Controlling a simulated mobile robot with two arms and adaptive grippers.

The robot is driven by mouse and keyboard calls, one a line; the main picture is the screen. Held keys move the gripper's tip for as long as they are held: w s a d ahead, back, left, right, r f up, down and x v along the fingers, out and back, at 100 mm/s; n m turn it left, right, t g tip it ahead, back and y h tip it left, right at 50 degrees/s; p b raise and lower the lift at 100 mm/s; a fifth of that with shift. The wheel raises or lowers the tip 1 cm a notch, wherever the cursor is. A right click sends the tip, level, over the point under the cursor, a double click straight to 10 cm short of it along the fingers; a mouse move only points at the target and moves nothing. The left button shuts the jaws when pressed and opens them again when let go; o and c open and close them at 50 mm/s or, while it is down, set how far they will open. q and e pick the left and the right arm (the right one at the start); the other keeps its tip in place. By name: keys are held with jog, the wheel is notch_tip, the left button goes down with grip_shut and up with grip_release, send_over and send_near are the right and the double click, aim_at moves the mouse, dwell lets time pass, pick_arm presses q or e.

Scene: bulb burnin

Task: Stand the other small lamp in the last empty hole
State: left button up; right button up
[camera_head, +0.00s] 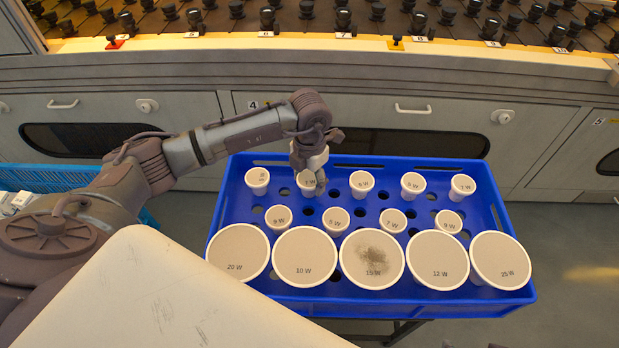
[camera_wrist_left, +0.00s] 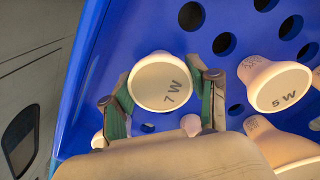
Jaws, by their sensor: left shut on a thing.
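My left gripper (camera_head: 314,176) is shut on a small white lamp marked 7 W (camera_head: 306,183), in the back row of the blue crate (camera_head: 522,295), second from the left. In the left wrist view this lamp (camera_wrist_left: 161,84) sits face up between the two green-padded fingers of the gripper (camera_wrist_left: 165,95). Its lower part is hidden below its wide face, so I cannot tell whether it is seated in a hole. Other small lamps stand on either side of it, one at the left end (camera_head: 257,177) and one to its right (camera_head: 361,182). My right gripper is not in view.
A second row of small lamps (camera_head: 336,219) stands nearer, then a row of large lamps (camera_head: 304,257) along the crate's front. Dark holes show between lamps. Behind is a grey cabinet (camera_head: 430,125) under a rack of dark sockets. Another blue crate (camera_head: 40,178) is at left.

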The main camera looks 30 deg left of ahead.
pick_arm(q)
jog(key=o, duration=1.2)
jog(key=shift+f, duration=0.1)
jog(key=shift+o, duration=0.2)
notch_tip(320, 180, up, 12)
